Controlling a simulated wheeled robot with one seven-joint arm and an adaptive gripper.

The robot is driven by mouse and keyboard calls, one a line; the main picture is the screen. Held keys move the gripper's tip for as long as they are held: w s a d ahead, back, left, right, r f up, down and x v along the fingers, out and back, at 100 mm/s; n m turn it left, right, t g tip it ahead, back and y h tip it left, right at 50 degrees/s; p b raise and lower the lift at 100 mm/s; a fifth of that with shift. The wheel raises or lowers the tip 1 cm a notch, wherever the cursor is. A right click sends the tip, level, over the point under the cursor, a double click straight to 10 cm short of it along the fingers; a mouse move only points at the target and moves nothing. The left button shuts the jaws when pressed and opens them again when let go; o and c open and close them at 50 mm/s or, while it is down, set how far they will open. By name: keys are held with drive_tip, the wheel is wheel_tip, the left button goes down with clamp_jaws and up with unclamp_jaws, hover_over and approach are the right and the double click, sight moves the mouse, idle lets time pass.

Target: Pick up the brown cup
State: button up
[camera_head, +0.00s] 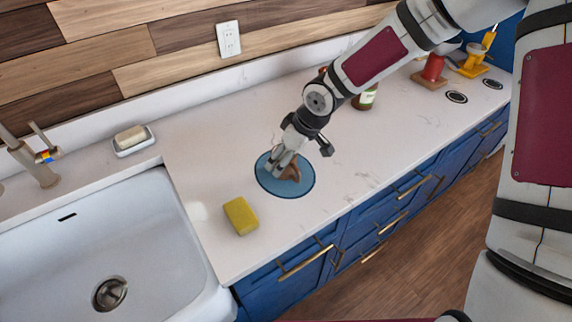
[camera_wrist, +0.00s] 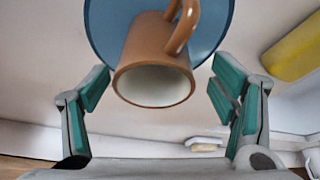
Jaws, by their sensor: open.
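The brown cup (camera_head: 292,174) is on a round blue mat (camera_head: 302,189) on the white counter, partly hidden behind my gripper (camera_head: 281,172) in the head view. In the wrist view the brown cup (camera_wrist: 155,65) shows its pale inside, with its opening facing the camera and its handle at the upper right. The blue mat (camera_wrist: 110,22) lies behind it. My gripper (camera_wrist: 160,100) is open, with one teal-padded finger on each side of the cup's rim. I see gaps between the fingers and the cup.
A yellow sponge (camera_head: 241,216) lies left of the mat, near the white sink (camera_head: 100,250). A soap dish (camera_head: 134,143) is by the faucet (camera_head: 35,165). A bottle (camera_head: 366,98) stands behind my arm. A red item (camera_head: 433,68) and a yellow item (camera_head: 474,58) are farther right.

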drive_tip(key=x, duration=0.4)
drive_tip(key=shift+w+d+f, duration=0.1)
drive_tip(key=shift+w+f, duration=0.1)
drive_tip(key=c, duration=1.4)
